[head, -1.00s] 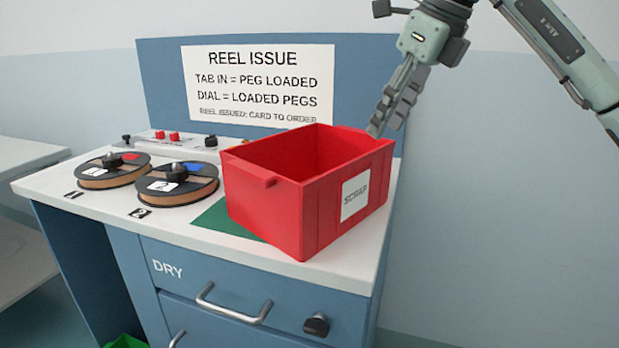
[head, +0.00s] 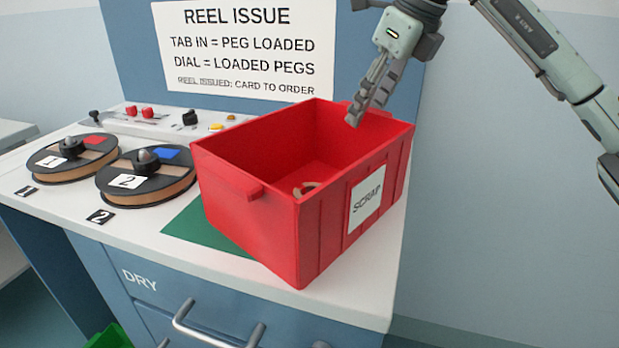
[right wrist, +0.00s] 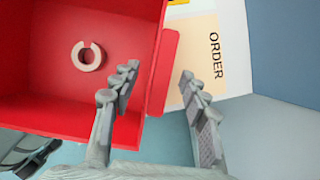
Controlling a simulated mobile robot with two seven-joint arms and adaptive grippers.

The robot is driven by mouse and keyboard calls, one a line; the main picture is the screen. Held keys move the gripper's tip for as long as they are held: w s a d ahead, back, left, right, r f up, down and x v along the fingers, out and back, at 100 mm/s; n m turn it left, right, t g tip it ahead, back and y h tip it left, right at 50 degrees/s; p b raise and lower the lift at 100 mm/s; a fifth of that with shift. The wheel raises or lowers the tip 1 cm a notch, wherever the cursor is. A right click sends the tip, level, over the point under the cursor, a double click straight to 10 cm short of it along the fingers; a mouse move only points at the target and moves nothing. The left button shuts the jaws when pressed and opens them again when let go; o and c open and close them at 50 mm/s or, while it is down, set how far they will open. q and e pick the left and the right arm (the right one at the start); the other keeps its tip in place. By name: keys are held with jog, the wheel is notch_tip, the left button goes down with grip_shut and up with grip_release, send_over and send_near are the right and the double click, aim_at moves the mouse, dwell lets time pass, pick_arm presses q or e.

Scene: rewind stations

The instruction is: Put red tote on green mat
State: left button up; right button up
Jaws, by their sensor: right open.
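The red tote (head: 245,222), with a white SCRAP label, stands upright on the counter at an angle. It overlaps the green mat (head: 196,228), whose left part shows beside it; how much of its base rests on the mat is hidden. A pale broken ring (right wrist: 87,56) lies inside the tote. My right gripper (head: 365,100) is open at the tote's back right rim. In the right wrist view its fingers (right wrist: 157,82) are apart on either side of the tote's handle lug (right wrist: 163,72), with no grip on it. My left gripper is out of view.
Two numbered reels, one (head: 72,160) and two (head: 147,175), sit left of the tote. A control strip (head: 150,122) and blue sign board (head: 128,60) stand behind. An ORDER card (right wrist: 200,55) lies near the lug. The counter's front edge is close to the tote.

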jog(key=shift+x, duration=1.25)
grip_shut()
jog(key=shift+r, duration=0.1)
